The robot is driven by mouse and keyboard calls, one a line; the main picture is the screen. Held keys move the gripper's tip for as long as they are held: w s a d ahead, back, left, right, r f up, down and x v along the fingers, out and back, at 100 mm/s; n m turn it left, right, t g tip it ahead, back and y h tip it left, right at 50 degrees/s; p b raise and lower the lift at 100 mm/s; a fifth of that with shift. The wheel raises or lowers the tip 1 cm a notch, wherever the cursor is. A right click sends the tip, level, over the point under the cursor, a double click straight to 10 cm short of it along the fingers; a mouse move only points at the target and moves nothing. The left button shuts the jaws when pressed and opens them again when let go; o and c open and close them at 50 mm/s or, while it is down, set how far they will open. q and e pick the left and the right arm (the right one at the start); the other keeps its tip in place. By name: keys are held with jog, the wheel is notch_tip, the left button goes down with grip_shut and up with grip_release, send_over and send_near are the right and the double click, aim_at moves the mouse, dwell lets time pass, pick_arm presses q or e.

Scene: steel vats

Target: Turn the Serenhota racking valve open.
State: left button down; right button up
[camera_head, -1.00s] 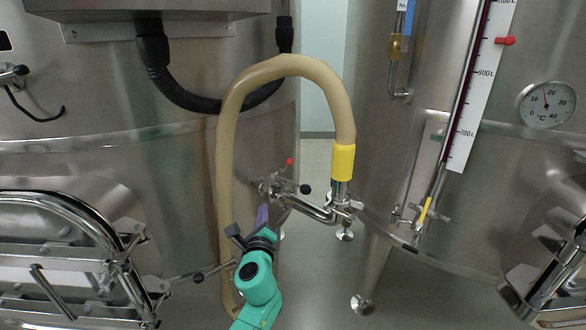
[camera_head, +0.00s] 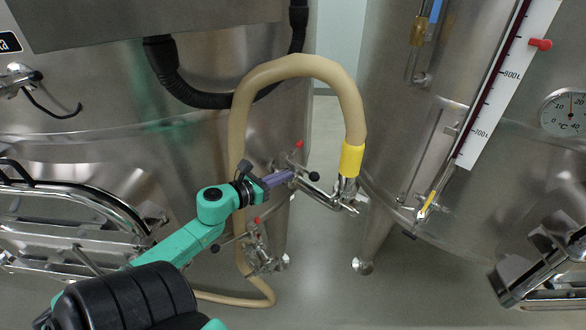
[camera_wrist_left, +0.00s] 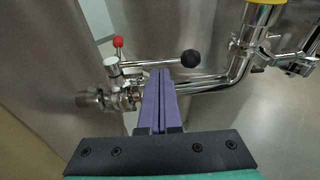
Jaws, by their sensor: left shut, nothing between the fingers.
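A steel valve (camera_head: 291,163) with a red knob (camera_head: 299,143) and a lever ending in a black ball (camera_head: 314,176) sits low on the left vat. A bent steel pipe runs from it to the hose end. No name is readable on it, so I cannot tell if it is the Serenhota one. My left gripper (camera_head: 291,175), with purple fingers, is shut and empty, its tips close to the valve. In the left wrist view the fingertips (camera_wrist_left: 160,73) lie just below the lever, between the valve body (camera_wrist_left: 122,90) and the black ball (camera_wrist_left: 190,58); contact is unclear. My right gripper is not in view.
A tan hose (camera_head: 238,120) arches over to a yellow sleeve (camera_head: 352,159). A second valve (camera_head: 259,250) with a red knob sits lower, beside my left arm. The right vat (camera_head: 480,210) carries a level gauge (camera_head: 500,70) and a thermometer (camera_head: 565,112). Floor shows between the vats.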

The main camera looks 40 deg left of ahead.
aim_at(302, 169)
pick_arm(q)
jog(key=x, duration=0.3)
jog(key=shift+w+p, duration=0.35)
jog(key=shift+w+d+r+b, duration=0.1)
jog(key=shift+w+d+b, duration=0.05)
jog(key=shift+w+b, duration=0.25)
